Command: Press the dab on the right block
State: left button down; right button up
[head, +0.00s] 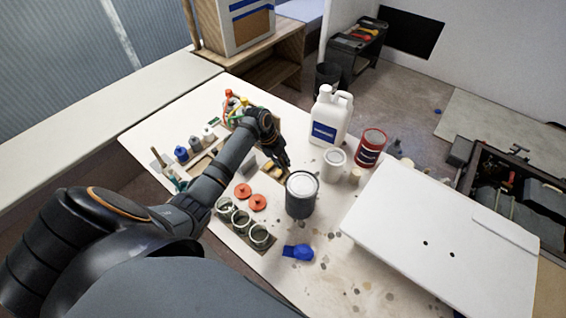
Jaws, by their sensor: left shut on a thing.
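My left gripper (281,158) reaches in over the table, just left of and behind the dark tin with the pale top (301,195). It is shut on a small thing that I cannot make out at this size. Small yellowish blocks (272,170) sit on a dark base close below the fingers. The fingers partly cover that spot, so I cannot tell the right block apart or see a dab on it. I cannot tell whether the held thing touches a block. My right gripper is not in view.
Two orange-red discs (258,202) and several open jars (242,221) stand left of the tin. A blue item (298,252) lies in front. A white jug (329,116), a white pot (334,158) and a red can (370,147) stand behind. A white panel (440,240) fills the right side.

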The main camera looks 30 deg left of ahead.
pick_arm(q)
jog(key=shift+f, duration=0.2)
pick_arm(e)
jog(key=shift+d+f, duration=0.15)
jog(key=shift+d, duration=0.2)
pick_arm(q)
jog(key=shift+f+b, duration=0.35)
jog(key=shift+b, duration=0.05)
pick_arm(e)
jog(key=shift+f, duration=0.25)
pick_arm(q)
jog(key=shift+f, duration=0.1)
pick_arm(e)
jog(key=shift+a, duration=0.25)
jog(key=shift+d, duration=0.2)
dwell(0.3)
pick_arm(q)
notch_tip(320, 180, up, 7)
jog(key=p, duration=0.6)
jog(key=shift+p, duration=0.3)
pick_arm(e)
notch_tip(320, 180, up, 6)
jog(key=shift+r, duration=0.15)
pick_arm(q)
jog(key=shift+f, duration=0.1)
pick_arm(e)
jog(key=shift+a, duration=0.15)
